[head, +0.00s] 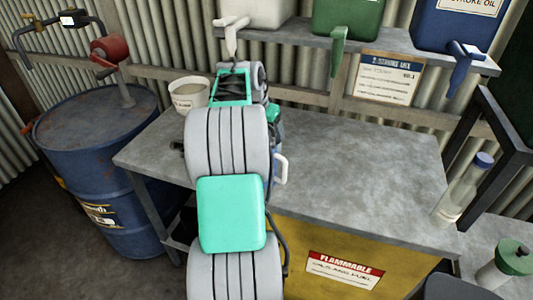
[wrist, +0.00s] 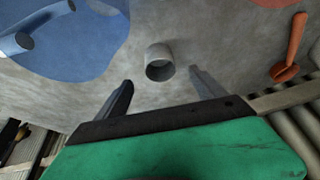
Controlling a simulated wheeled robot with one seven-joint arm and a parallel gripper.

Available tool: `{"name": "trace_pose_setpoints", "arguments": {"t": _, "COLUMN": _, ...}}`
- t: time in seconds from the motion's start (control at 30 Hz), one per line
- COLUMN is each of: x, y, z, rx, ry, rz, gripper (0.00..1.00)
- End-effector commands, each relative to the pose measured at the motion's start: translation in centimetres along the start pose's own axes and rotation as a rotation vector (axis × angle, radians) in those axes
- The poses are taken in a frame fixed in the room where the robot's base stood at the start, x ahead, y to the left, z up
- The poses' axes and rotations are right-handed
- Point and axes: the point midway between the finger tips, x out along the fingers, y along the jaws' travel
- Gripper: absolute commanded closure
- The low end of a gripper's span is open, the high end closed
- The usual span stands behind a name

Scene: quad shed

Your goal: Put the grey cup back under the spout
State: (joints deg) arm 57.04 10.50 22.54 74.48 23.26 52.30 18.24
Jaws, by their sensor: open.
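In the wrist view a small grey cup (wrist: 157,51) shows against the grey bench top (wrist: 120,75), with its dark opening towards the camera. I cannot tell if it stands upright. My gripper (wrist: 161,77) is open and empty. Its two fingertips point at the cup, one on either side of it in the picture, and the gap to the cup is unclear. In the head view my arm hides the cup and the fingers. Three spouts hang from the containers on the shelf: white (head: 233,34), green (head: 338,52) and blue (head: 464,62).
A blue object (wrist: 70,45) and an orange tool (wrist: 290,50) flank the cup in the wrist view. A cream tub (head: 188,96) stands at the bench's back left. A bottle (head: 463,190) stands at the right. The bench right of my arm (head: 360,175) is clear. A blue drum (head: 95,150) is left.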

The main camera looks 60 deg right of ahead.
Motion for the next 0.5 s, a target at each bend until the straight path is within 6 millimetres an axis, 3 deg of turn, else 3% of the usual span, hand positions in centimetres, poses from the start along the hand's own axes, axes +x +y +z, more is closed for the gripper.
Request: {"name": "trace_pose_setpoints", "arguments": {"t": 0.5, "x": 7.4, "y": 0.1, "z": -0.1, "rx": -0.001, "ry": -0.003, "rz": 0.002, "gripper": 0.20}}
